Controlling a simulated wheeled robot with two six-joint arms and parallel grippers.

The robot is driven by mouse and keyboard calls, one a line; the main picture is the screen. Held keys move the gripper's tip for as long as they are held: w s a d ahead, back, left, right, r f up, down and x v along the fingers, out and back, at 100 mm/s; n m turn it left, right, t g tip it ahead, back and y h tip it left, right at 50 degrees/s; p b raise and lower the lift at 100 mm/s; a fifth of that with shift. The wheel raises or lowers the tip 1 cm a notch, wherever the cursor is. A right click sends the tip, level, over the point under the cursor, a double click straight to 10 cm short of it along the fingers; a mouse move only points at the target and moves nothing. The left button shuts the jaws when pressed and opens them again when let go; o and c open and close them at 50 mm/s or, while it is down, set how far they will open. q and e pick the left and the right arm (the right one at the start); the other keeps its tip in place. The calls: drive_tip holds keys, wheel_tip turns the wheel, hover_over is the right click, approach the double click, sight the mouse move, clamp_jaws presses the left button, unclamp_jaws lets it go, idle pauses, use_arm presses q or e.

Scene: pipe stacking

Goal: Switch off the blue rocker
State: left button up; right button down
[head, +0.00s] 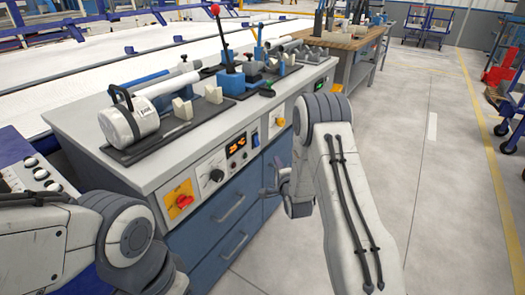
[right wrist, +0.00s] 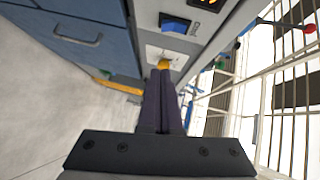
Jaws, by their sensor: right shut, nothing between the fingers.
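The blue rocker (head: 255,139) is on the front panel of the workbench, right of the orange digital display. It also shows near the top of the right wrist view (right wrist: 174,23), in a pale plate. Which way it is tipped I cannot tell. My right gripper (head: 270,188) is in front of the blue drawers, below the rocker in the picture. In the right wrist view its dark fingers (right wrist: 160,80) are together and empty. Their tips overlap the lower edge of a yellow knob (right wrist: 165,63) below the rocker; contact cannot be told. My left gripper is out of view.
A red-and-yellow rotary switch (head: 181,200), a black dial (head: 216,175) and the display (head: 236,145) share the panel. The bench top (head: 110,165) carries a motor, pipes and a red-knobbed lever. Drawer handles (head: 231,208) stick out below.

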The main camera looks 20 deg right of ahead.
sight(256, 141)
drive_tip(key=w+a+f+b, duration=0.1)
drive_tip(key=w+f+b, duration=0.1)
drive_tip(key=w, duration=1)
drive_tip(key=shift+a, duration=0.1)
